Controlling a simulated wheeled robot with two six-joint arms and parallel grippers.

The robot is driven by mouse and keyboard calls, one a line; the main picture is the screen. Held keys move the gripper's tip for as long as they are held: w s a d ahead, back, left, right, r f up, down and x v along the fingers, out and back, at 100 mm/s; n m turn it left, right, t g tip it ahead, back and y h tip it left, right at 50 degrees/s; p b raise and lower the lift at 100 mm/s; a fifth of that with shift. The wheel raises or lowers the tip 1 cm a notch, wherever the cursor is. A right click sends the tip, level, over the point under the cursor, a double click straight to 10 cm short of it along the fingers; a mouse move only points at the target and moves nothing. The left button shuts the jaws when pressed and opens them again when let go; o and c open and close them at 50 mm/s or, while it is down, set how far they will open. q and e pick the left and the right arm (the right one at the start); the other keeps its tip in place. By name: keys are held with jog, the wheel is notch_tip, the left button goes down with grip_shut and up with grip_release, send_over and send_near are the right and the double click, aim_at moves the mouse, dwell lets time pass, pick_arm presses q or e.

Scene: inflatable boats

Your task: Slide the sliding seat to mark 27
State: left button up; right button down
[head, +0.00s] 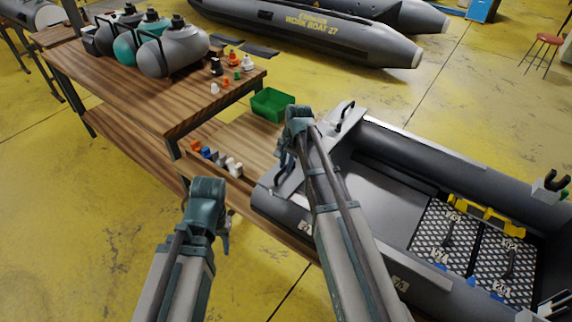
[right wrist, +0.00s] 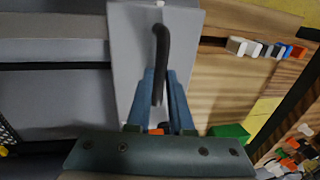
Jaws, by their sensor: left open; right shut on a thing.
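The sliding seat (head: 343,133) is a light grey plank lying across the near left end of the grey inflatable boat (head: 465,160). In the right wrist view the fingers are shut on a curved black handle (right wrist: 161,62) standing on the seat (right wrist: 130,45). Number tags on the near tube (head: 307,227) and further right (head: 398,283) are too small to read surely. My left gripper (head: 226,232) is open and empty, left of the boat.
A wooden bench (head: 140,95) at the left carries several tanks (head: 175,50) and small coloured pieces. Its lower shelf (head: 222,137) holds a green bin (head: 270,103) and small blocks. Right of the seat, the boat floor has black grating (head: 470,250) and yellow fittings (head: 485,215).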

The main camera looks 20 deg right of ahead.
jog(key=s+d, duration=1)
jog(key=s, duration=0.2)
jog(key=shift+s, duration=0.3)
jog(key=c, duration=0.8)
grip_release()
jog(key=shift+a, duration=0.1)
jog(key=shift+r, duration=0.1)
notch_tip(320, 180, up, 13)
jog(key=s+d+p, duration=0.1)
jog(key=s+p, duration=0.1)
jog(key=p, duration=1.1)
jog(key=shift+d+r+p, duration=0.2)
jog(key=shift+d+p, duration=0.1)
jog(key=shift+d, duration=0.05)
